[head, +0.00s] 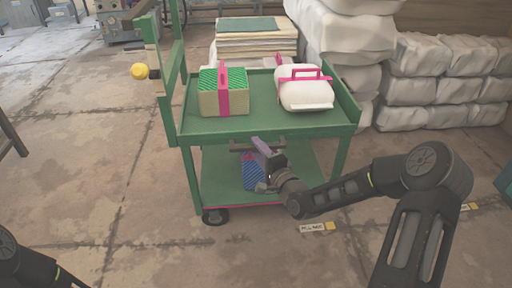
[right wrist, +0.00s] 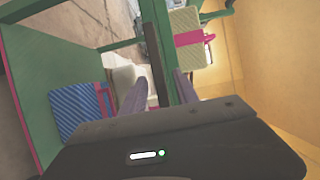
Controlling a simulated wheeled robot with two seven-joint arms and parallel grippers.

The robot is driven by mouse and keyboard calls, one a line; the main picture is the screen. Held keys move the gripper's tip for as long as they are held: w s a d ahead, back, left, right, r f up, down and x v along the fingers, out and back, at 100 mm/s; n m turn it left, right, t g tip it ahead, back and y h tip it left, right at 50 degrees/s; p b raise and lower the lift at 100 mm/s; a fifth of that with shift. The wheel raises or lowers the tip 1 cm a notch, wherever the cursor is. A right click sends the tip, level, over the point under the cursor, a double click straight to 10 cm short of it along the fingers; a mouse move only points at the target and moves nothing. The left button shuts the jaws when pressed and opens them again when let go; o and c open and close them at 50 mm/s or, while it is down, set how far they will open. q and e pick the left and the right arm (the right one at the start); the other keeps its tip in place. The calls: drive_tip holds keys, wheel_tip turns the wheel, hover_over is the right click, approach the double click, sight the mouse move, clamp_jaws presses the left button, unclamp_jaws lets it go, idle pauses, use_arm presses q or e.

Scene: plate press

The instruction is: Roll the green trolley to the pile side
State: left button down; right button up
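The green trolley (head: 262,127) stands upright on its wheels in the middle of the head view, with an upper tray and a lower shelf (head: 222,185). A dark bar (head: 243,146) runs under its upper tray's near edge. My right gripper (head: 262,150) is at this bar. In the right wrist view its two purple-grey fingers (right wrist: 160,90) stand apart, with a dark bar (right wrist: 155,62) between them; contact is unclear. My left gripper is out of view; only part of my left arm shows at bottom left.
The tray carries a green-topped box (head: 208,100) and a white bundle (head: 304,94), both pink-strapped. A blue item (head: 250,178) lies on the lower shelf. White sacks (head: 420,75) are piled at right; stacked sheets (head: 250,42) stand behind. Floor at left is clear. A label (head: 313,228) lies nearby.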

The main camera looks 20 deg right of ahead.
drive_tip(key=s+p, duration=0.1)
drive_tip(key=s, duration=0.5)
drive_tip(key=shift+s+d+p, duration=0.35)
drive_tip(key=shift+d+p, duration=0.05)
